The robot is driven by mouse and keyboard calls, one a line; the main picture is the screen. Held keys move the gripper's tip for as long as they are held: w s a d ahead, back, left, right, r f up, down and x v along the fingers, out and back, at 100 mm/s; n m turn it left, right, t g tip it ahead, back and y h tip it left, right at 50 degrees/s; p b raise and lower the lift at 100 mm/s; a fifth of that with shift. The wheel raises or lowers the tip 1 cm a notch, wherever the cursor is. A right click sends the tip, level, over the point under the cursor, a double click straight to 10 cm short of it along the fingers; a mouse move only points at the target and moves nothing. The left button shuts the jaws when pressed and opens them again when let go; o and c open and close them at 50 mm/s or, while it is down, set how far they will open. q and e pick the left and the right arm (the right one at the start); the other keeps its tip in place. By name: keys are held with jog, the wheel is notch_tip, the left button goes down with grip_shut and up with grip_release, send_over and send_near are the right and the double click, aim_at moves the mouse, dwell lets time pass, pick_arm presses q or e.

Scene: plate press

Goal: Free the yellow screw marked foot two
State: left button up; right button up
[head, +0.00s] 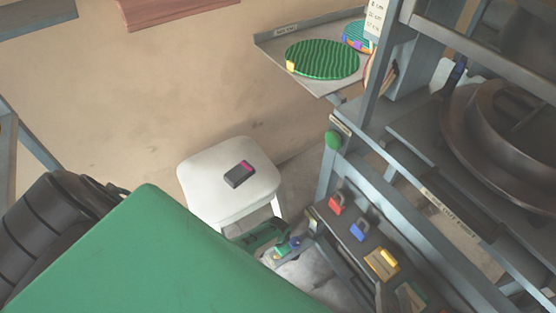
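A yellow piece (389,257) sits on a yellowish block on the press's lower shelf at the lower right. It may be the yellow screw, but I cannot read any foot two marking. My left gripper is not in view.
Red (336,205) and blue (357,231) lock-like pieces share the shelf. A white stool (222,199) holds a dark device (239,174). The press frame (365,140) blocks the right; floor at upper left is clear.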

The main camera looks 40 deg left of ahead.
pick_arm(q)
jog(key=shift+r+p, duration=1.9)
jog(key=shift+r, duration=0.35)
